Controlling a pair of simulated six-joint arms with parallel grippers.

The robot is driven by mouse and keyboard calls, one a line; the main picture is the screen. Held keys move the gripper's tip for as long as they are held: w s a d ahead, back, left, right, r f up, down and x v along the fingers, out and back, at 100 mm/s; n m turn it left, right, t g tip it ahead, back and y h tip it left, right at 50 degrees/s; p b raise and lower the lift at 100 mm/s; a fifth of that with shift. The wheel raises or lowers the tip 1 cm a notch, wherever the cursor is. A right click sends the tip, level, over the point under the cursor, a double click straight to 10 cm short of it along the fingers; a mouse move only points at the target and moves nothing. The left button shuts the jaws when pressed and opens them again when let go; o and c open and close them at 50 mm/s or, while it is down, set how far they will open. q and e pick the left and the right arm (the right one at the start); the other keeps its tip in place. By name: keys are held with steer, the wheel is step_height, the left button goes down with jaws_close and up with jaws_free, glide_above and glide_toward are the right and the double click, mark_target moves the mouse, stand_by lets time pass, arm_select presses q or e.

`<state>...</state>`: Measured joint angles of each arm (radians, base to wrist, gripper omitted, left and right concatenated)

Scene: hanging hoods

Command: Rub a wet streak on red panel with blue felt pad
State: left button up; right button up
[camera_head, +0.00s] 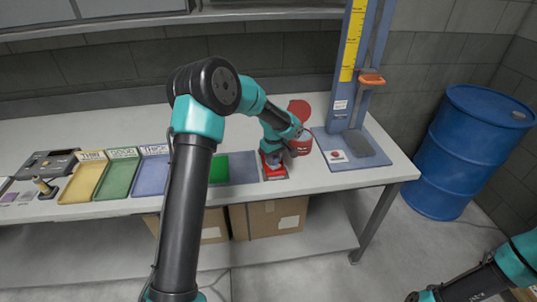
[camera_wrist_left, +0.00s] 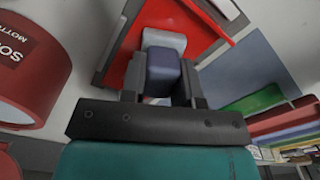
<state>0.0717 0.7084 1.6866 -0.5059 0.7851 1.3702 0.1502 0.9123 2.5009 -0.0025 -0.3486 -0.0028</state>
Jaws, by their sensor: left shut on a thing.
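My left gripper (camera_head: 271,160) points down over the red panel (camera_head: 276,174) near the table's front edge. In the left wrist view the gripper (camera_wrist_left: 165,80) is shut on a dark blue block with a pale grey end, which I take as the blue felt pad (camera_wrist_left: 161,72). The red panel (camera_wrist_left: 190,18) lies just beyond the pad, in a grey surround. I cannot tell whether the pad touches the panel. No wet streak can be made out; the pad and gripper cover part of the panel. My right gripper is out of view; only part of that arm shows.
A red tin (camera_head: 300,146) stands close beside the gripper, with a red disc (camera_head: 299,108) behind it. A blue stand (camera_head: 350,80) is to the right. Yellow, green (camera_head: 118,177) and blue trays lie left. A blue drum (camera_head: 470,150) stands beyond the table.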

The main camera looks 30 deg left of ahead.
arm_select(q)
steer(key=shift+s+d, duration=0.35)
steer(key=shift+s, duration=0.05)
steer(key=shift+r, duration=4.1)
steer(key=shift+f, duration=0.2)
